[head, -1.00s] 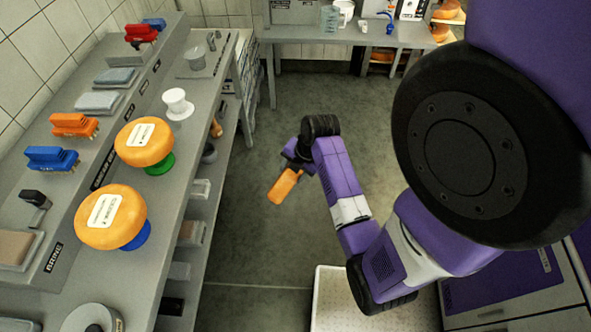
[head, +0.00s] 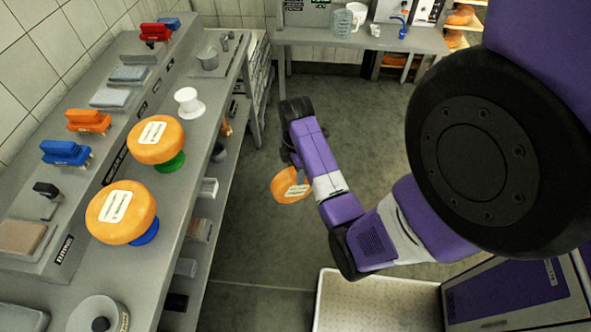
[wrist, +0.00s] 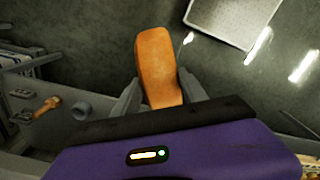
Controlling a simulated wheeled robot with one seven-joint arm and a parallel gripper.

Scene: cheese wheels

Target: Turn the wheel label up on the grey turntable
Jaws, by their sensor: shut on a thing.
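An orange cheese wheel (head: 289,187) is held in the air over the floor, right of the bench. Part of a white label shows on the face turned toward the head camera; the wheel is tilted on edge. My gripper (wrist: 158,88) is shut on it, one finger on each side. In the wrist view the wheel (wrist: 155,60) shows nearly edge-on, and no label is visible there. A grey round stand with a short post, seemingly the grey turntable (head: 78,315), stands empty on the bench at the bottom left, cut off by the frame.
On the bench, label-up wheels sit on a blue stand (head: 146,233) and a green stand (head: 172,163); a white stand (head: 188,103) is empty. Brushes and pads line the raised back shelf. A white tray (head: 375,300) lies at the bottom. Open floor lies between.

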